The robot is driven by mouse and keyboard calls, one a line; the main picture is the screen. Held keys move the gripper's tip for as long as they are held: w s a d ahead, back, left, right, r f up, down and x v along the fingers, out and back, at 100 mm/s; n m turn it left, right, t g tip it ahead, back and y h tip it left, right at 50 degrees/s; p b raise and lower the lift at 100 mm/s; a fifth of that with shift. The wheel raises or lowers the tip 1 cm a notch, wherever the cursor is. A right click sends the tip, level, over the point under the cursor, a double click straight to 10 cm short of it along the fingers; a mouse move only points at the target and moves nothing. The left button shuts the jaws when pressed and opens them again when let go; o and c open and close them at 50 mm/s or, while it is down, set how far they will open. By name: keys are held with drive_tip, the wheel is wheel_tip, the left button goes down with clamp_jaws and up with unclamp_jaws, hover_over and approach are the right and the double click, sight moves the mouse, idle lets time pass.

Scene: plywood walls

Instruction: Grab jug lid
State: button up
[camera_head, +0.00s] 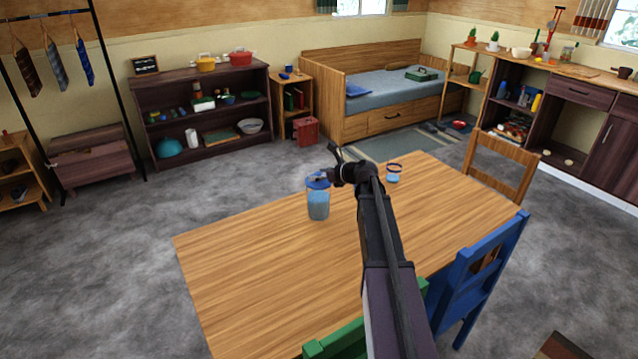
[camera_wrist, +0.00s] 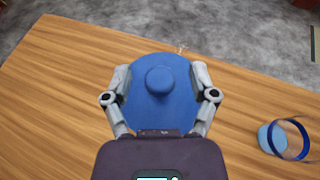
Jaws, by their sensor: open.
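The jug lid (camera_wrist: 160,106) is a round blue disc with a raised knob in its middle. In the wrist view it lies between the two fingers of my gripper (camera_wrist: 160,90). The gripper is open, with one finger at each side of the lid; I cannot tell whether they touch it. In the head view the lid (camera_head: 317,181) sits on top of a translucent blue jug (camera_head: 318,206) standing on the wooden table. My gripper (camera_head: 335,165) is at the lid there, partly hidden by my own wrist.
A clear item with a dark blue rim (camera_head: 394,168) and a light blue disc (camera_head: 392,178) are on the table (camera_head: 260,270) to the right. A blue chair (camera_head: 480,270), a green chair (camera_head: 340,343) and a wooden chair (camera_head: 497,165) stand around it. The table's left part is clear.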

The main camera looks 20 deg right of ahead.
sight(319, 173)
clamp_jaws()
idle(0.3)
drive_tip(key=shift+r, duration=0.25)
wheel_tip(319, 173, up, 4)
drive_tip(key=p, duration=0.4)
drive_tip(key=shift+f, duration=0.25)
drive_tip(key=s+d+r+p, duration=0.1)
drive_tip(key=s+d, duration=1)
drive_tip(key=shift+d, duration=0.35)
